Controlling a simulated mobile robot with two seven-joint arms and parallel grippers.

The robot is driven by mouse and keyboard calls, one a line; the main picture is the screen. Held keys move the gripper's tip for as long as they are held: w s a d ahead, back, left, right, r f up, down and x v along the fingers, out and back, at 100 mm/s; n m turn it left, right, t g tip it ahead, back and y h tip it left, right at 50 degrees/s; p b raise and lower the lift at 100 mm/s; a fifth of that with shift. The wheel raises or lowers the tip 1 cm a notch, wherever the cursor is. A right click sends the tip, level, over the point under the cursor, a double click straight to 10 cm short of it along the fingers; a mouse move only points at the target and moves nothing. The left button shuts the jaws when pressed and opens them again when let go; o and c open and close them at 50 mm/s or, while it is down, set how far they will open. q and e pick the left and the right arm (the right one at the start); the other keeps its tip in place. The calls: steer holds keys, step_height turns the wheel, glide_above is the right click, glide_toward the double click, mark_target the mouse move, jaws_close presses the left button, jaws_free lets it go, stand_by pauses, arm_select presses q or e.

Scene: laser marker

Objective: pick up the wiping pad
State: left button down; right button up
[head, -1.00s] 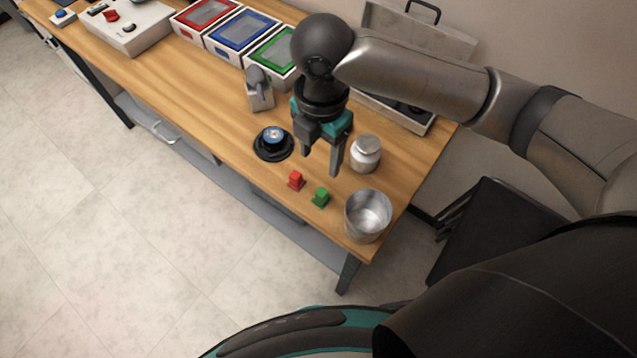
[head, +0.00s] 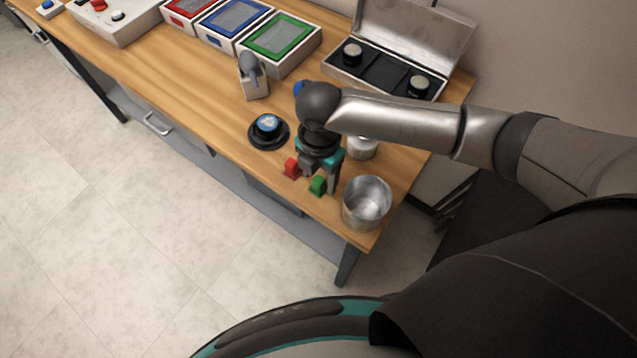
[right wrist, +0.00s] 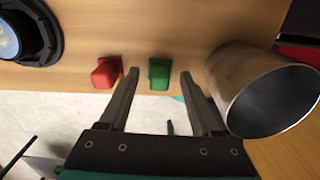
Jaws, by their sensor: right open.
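No thing is plainly recognisable as the wiping pad. A small green block (head: 318,186) with a raised top stands near the table's front edge, and a similar red block (head: 292,168) is just left of it. My right gripper (head: 320,178) points down just above the green block, open and empty. In the right wrist view the green block (right wrist: 159,73) shows between the two fingertips, with the red block (right wrist: 106,72) outside the left finger. Contact cannot be told. A blue thing (head: 299,88) is partly hidden behind my right arm. My left gripper is out of view.
A metal cup (head: 366,204) stands close right of the gripper. A lidded metal jar (head: 362,149) is behind, partly covered. A black round stand with a blue-topped puck (head: 267,124) is at left. Framed trays (head: 280,36) and an open case (head: 392,70) are farther back.

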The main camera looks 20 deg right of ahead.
steer(key=shift+f, duration=0.7)
jaws_close()
